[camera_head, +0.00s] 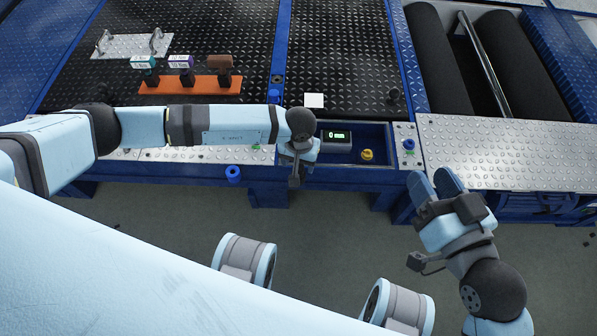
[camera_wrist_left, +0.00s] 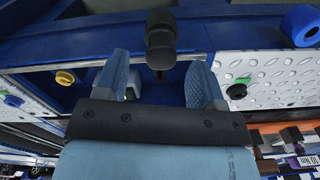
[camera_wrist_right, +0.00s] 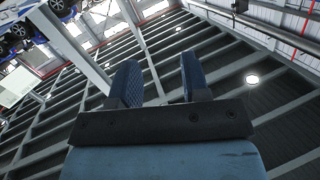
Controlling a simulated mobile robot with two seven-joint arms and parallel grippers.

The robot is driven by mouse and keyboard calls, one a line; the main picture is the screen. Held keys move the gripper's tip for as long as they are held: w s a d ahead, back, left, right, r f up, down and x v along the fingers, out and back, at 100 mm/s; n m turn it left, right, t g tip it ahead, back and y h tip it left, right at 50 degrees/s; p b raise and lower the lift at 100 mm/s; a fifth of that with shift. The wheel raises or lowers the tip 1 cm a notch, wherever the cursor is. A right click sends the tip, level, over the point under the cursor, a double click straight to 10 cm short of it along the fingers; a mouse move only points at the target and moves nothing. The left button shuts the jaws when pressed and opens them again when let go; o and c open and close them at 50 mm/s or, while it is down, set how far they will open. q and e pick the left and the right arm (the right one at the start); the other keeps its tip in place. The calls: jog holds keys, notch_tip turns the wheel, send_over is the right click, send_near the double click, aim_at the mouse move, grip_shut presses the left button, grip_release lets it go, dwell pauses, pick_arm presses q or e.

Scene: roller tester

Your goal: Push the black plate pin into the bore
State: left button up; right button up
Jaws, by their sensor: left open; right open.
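My left gripper (camera_head: 298,163) is open over the front edge of the blue tray in the head view. In the left wrist view its fingers (camera_wrist_left: 158,78) are apart, and the pin appears between and beyond their tips. I cannot tell whether they touch it. I cannot make out the bore or how deep the pin sits. My right gripper (camera_head: 434,181) is open and empty, in front of the silver plate; its wrist view (camera_wrist_right: 160,65) shows only ceiling between the fingers.
The blue tray (camera_head: 350,180) holds a display box (camera_head: 337,140) and a yellow knob (camera_head: 367,155). Blue knobs (camera_head: 409,145) (camera_head: 233,173) stand nearby. An orange rack (camera_head: 190,85) with several handled tools is at the back left. Black rollers (camera_head: 445,60) are at right.

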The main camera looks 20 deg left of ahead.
aim_at(299, 167)
pick_arm(q)
notch_tip(299, 167, down, 3)
jog(key=shift+f+b, duration=0.1)
jog(key=shift+b, duration=0.35)
pick_arm(e)
jog(key=shift+w+d+n+t, duration=0.3)
jog(key=shift+w+n+t, duration=0.1)
jog(key=shift+w+n, duration=0.1)
pick_arm(q)
jog(key=c, duration=1)
jog(key=shift+r+p, duration=0.3)
jog(key=shift+r, duration=0.25)
notch_tip(299, 167, up, 6)
jog(key=shift+w+r+p, duration=0.1)
jog(key=shift+p, duration=1.15)
notch_tip(299, 167, up, 13)
jog(key=p, duration=0.3)
jog(key=shift+p, duration=0.4)
pick_arm(e)
notch_tip(299, 167, up, 7)
jog(key=s+m+t, duration=0.1)
jog(key=m+t, duration=0.1)
